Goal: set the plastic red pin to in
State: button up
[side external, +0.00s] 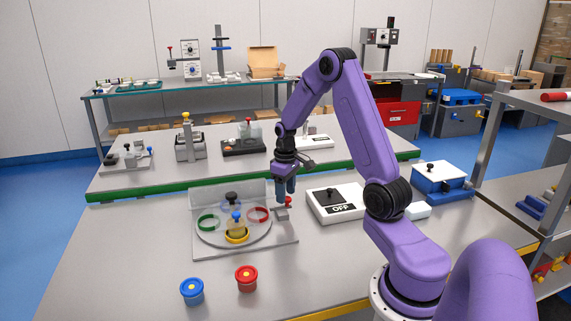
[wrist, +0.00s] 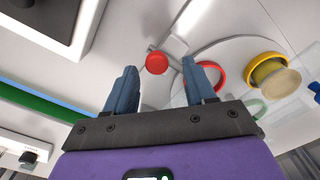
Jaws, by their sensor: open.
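The red pin (side external: 288,201) has a round red knob and stands at a small grey block (side external: 283,214) on the right side of the carrier plate (side external: 280,240). My gripper (side external: 286,190) points down just above the knob, with blue fingers apart and nothing held. In the wrist view the red knob (wrist: 157,62) shows between and beyond the fingertips of my gripper (wrist: 160,72). I cannot tell whether the pin is in or out. The round carrier (side external: 211,238) has green, red, blue and yellow rings; a yellowish tub sits in the yellow ring (side external: 238,237).
A blue tub (side external: 192,291) and a red tub (side external: 246,279) stand in front of the plate. A white box with a dark switch and an "OFF" label (side external: 340,209) stands to the right. A clear upright panel (side external: 200,198) rises behind the carrier. The front left table is clear.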

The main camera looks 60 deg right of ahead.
notch_tip(320, 180, up, 16)
dwell(0.4)
dwell(0.3)
jog(key=s+a+f+n, duration=0.1)
jog(key=s+a+n, duration=0.2)
jog(key=a, duration=0.7)
jog(key=s+a+n, duration=0.3)
jog(key=a, duration=0.8)
jog(key=s+a+f+n, duration=0.2)
jog(key=s+a+n, duration=0.1)
jog(key=s, duration=0.6)
jog(key=s+a+f+n, duration=0.2)
jog(key=s+a, duration=0.3)
jog(key=s, duration=0.5)
jog(key=shift+n, duration=0.8)
